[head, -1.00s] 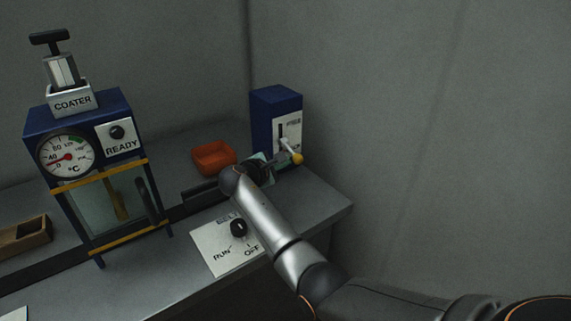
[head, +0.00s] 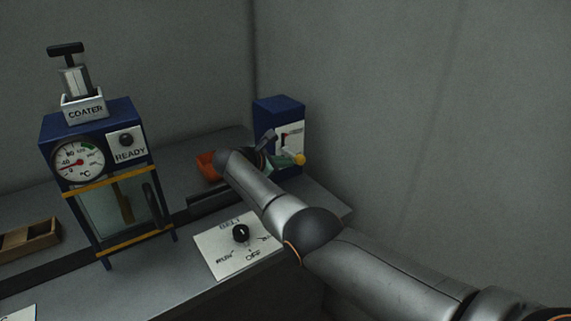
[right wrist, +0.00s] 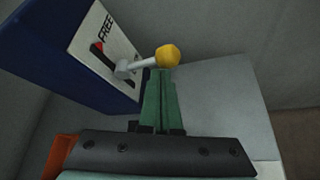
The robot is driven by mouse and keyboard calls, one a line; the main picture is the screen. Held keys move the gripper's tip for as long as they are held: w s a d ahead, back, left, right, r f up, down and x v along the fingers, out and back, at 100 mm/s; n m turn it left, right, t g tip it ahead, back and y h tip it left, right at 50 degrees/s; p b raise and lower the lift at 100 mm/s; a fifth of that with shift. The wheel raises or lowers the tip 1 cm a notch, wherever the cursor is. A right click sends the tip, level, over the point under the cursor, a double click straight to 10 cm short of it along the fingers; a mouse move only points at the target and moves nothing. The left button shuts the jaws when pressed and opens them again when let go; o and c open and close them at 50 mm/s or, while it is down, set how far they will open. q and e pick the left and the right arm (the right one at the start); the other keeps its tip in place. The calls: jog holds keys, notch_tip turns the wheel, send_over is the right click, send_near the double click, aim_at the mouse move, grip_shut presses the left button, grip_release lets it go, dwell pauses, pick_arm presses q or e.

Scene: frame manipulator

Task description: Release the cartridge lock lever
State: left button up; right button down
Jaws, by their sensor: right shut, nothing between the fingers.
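The lever with a yellow knob (head: 299,159) sticks out of a slotted white plate (head: 291,140) on a blue box (head: 279,108) at the back right. In the right wrist view the yellow knob (right wrist: 168,56) stands on a pale stem. The stem leaves the slot below a red mark and the word FREE. My right gripper (right wrist: 161,72) is shut and empty, its green fingertips right under the knob; I cannot tell whether they touch. In the head view my right gripper (head: 284,160) is partly hidden by my own arm. My left gripper is not in view.
The blue coater (head: 90,120) with a gauge and glass front stands at left. A panel with a RUN/OFF knob (head: 241,233) lies on the bench. A wooden tray (head: 30,238) is at far left. Walls close the back and right.

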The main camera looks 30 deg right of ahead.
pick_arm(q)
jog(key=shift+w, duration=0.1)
pick_arm(e)
jog(key=shift+w+d+r, duration=0.1)
jog(key=shift+r, duration=0.35)
dwell(1.4)
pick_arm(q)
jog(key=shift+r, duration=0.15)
pick_arm(e)
jog(key=shift+r, duration=0.1)
dwell(0.4)
pick_arm(q)
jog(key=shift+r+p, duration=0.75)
jog(key=shift+p, duration=0.15)
pick_arm(e)
jog(key=shift+r, duration=0.75)
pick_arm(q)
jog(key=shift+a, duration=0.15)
